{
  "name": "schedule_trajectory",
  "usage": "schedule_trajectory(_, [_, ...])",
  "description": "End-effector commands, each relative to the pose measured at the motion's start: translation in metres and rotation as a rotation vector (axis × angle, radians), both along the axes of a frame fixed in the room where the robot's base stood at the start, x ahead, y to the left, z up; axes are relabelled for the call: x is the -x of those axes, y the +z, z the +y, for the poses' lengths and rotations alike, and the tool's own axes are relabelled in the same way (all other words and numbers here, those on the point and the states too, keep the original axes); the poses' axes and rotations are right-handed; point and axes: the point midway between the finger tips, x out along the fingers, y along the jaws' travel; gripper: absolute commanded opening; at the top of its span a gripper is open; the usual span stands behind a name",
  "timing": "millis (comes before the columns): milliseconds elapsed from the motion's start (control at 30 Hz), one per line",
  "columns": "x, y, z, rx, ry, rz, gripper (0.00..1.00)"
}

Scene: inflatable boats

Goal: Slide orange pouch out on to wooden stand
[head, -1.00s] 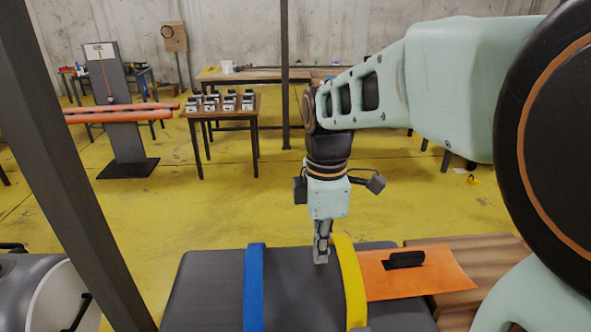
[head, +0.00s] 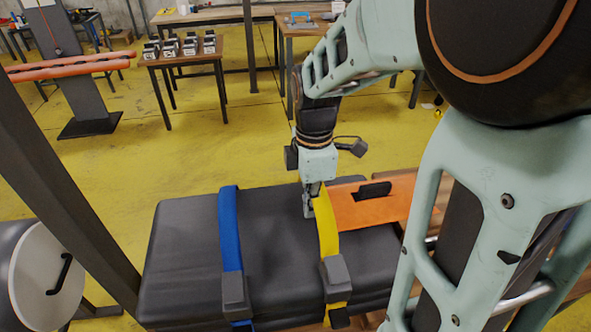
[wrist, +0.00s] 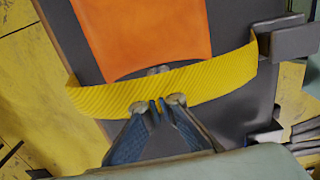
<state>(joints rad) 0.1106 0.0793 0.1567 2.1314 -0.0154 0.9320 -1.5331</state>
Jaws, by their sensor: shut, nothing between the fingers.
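The orange pouch (head: 365,208) lies flat with a black handle piece on it, to the right of the yellow strap (head: 328,235). In the wrist view the pouch (wrist: 148,35) stretches away beyond the strap. The black padded block (head: 275,245) lies beneath the straps. My gripper (head: 308,208) points down, shut and empty, just left of the yellow strap near the block's far side. In the wrist view its fingertips (wrist: 158,104) are close to the strap's near edge; contact is unclear. The wooden stand (head: 440,203) is mostly hidden behind my arm.
A blue strap (head: 230,240) crosses the block further left. A dark post (head: 65,160) stands at the left, beside a grey rounded case (head: 45,280). Tables with small items (head: 185,58) stand further back. The yellow floor between is clear.

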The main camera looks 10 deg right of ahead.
Motion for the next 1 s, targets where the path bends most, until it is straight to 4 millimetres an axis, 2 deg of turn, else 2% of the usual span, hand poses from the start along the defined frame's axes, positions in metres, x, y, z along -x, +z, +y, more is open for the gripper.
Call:
schedule_trajectory(67, [0.0, 0.0, -0.003, 0.0, -0.001, 0.0, 0.0])
schedule_trajectory(167, [-0.001, 0.001, -0.018, 0.0, -0.006, 0.001, 0.0])
schedule_trajectory(700, [-0.003, 0.0, -0.173, 0.001, -0.006, 0.0, 0.0])
schedule_trajectory(833, [-0.003, 0.0, -0.195, 0.0, -0.004, 0.0, 0.0])
schedule_trajectory(1000, [-0.003, 0.0, -0.203, 0.0, 0.0, 0.0, 0.0])
